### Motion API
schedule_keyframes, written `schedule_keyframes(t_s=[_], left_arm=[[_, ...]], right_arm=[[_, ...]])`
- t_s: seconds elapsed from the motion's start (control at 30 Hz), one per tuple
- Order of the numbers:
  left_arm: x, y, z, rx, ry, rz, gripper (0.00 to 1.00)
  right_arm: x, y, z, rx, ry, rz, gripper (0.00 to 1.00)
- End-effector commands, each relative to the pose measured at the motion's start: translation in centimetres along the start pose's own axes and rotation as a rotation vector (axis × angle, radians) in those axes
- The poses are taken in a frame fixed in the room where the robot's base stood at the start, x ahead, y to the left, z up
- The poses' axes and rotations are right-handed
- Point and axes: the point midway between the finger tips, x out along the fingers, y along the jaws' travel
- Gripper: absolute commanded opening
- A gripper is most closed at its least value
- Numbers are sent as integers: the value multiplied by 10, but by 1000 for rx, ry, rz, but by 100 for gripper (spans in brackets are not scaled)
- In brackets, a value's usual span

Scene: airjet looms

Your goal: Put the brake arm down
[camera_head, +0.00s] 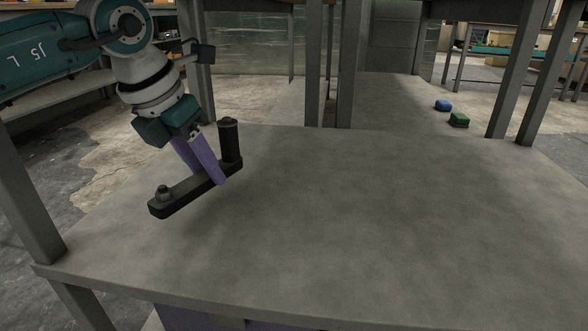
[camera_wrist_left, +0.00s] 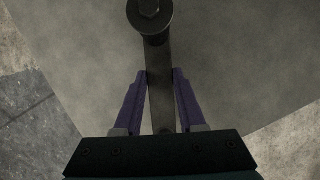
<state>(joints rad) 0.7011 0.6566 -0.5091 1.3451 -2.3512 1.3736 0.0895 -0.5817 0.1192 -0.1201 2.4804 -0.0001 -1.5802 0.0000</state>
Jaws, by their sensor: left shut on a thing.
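The brake arm (camera_head: 187,193) is a dark flat bar with an upright cylinder at one end and a small knob at the other. My left gripper (camera_head: 219,180) is shut on the bar near the cylinder, with its purple fingers on either side. The bar is over the left part of the grey table (camera_head: 340,220); I cannot tell for sure if it touches the top. The left wrist view shows the brake arm (camera_wrist_left: 160,95) between the two fingers (camera_wrist_left: 160,78), with a round end at the top of the picture. My right gripper does not show.
A blue block (camera_head: 443,105) and a green block (camera_head: 459,120) sit on the far surface at the back right. Grey posts (camera_head: 352,60) stand behind the table. The middle and right of the tabletop are clear.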

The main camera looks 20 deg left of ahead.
Motion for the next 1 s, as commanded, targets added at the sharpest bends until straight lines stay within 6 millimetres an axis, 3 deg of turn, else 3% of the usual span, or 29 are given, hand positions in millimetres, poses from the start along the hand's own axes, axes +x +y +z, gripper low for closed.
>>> schedule_keyframes(t_s=[0.33,0.67,0.7,0.93,1.0], left_arm=[[35,-1,-10,1,-2,-1,0],[35,0,-11,1,-1,0,0],[35,0,-11,0,1,0,43],[34,0,-11,0,1,0,69],[34,0,-11,0,1,0,69]], right_arm=[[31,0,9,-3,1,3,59],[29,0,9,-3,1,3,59],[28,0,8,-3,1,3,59],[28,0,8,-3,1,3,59],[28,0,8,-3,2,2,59]])
